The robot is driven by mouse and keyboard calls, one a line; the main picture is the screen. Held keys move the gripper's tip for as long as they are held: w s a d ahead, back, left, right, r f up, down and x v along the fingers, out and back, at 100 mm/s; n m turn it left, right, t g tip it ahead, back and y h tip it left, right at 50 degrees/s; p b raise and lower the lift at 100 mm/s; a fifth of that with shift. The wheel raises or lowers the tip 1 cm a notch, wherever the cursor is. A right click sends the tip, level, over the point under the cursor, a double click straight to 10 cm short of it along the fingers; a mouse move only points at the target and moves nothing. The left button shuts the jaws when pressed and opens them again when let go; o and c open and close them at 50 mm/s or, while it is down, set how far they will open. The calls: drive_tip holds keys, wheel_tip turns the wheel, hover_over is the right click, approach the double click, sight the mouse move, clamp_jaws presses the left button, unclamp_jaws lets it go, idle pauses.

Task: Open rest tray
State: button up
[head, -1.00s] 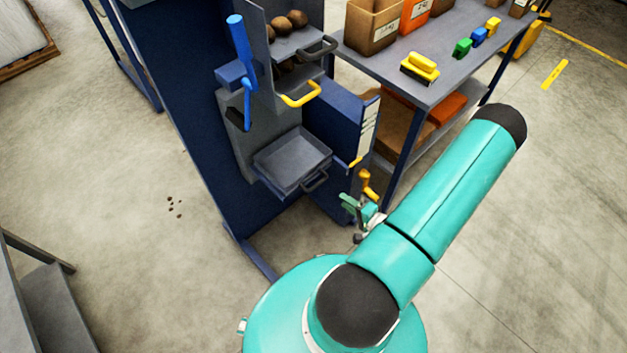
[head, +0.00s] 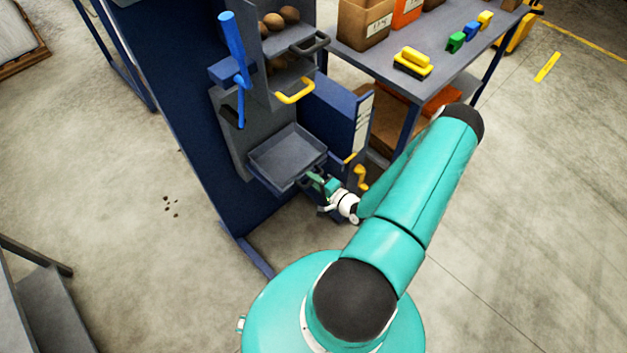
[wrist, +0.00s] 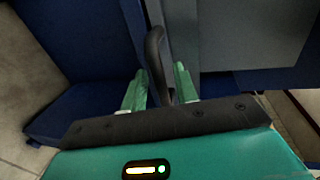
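An empty grey tray (head: 287,150) sits low on the front of the blue machine. Its dark bar handle shows in the wrist view (wrist: 154,45), and my gripper largely covers it in the head view. My gripper (head: 318,184) is at the tray's front edge. In the wrist view my gripper (wrist: 160,82) has its two green fingers apart, one on each side of the handle. A gap shows beside the right finger; whether the left finger touches the bar I cannot tell.
Above are a yellow handle (head: 295,92), a dark handle (head: 310,44), brown potatoes (head: 280,18) and a blue lever (head: 233,50). A yellow crank (head: 361,178) is close right of my gripper. A grey table (head: 445,65) with boxes stands at right.

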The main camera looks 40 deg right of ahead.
drive_tip(key=shift+w, duration=0.25)
clamp_jaws()
drive_tip(key=f+v, duration=0.3)
drive_tip(key=v, duration=1.3)
drive_tip(key=shift+s+f, duration=0.15)
drive_tip(key=shift+s, duration=0.5)
unclamp_jaws()
drive_tip(key=v, duration=1.3)
drive_tip(key=shift+s, duration=0.35)
